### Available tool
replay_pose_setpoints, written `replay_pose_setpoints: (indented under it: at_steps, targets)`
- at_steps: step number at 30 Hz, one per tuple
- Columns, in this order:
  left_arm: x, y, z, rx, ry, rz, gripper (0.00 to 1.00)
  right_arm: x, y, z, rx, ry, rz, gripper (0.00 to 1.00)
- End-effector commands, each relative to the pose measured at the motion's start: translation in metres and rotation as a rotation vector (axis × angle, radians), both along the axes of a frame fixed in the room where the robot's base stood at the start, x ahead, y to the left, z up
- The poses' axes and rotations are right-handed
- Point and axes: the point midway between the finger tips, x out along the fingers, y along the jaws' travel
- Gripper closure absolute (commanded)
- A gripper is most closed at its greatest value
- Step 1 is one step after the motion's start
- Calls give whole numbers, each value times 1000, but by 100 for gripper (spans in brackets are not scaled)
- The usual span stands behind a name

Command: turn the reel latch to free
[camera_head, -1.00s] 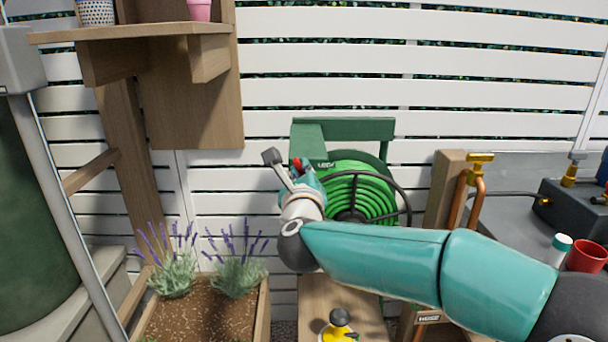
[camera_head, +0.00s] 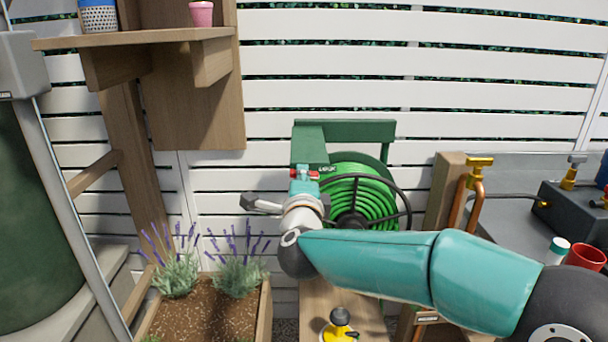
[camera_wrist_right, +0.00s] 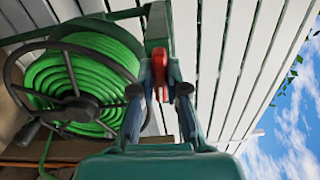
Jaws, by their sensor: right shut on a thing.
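The green hose reel (camera_head: 352,195) hangs on a green bracket (camera_head: 345,131) against the white slatted fence, with a dark wheel and handle in front of the hose. Its red latch (camera_head: 314,173) is at the reel's left side. It also shows in the right wrist view (camera_wrist_right: 160,66), between my fingers. My right gripper (camera_head: 304,174) is shut on the red latch, and the fingers cover part of it. The fingers also show in the wrist view (camera_wrist_right: 163,92), one on each side of the red piece. My left gripper is not in view.
A wooden shelf (camera_head: 130,38) with pots juts out at upper left. A lavender planter (camera_head: 262,315) is below left. A yellow-and-black item (camera_head: 340,325) sits on the wooden bench below my arm. A brass tap (camera_head: 480,162) on a post stands right of the reel.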

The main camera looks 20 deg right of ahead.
Motion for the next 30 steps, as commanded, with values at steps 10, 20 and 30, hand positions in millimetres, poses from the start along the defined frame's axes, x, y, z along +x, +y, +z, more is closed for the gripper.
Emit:
replay_pose_setpoints:
  at_steps: [10, 20, 30]
  targets:
    - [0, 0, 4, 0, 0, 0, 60, 0, 3, -5, -108, 39, 8, 100]
    - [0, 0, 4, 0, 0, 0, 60, 0, 4, -6, -118, 44, 10, 100]
    - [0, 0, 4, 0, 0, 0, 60, 0, 3, -5, -116, 41, 8, 61]
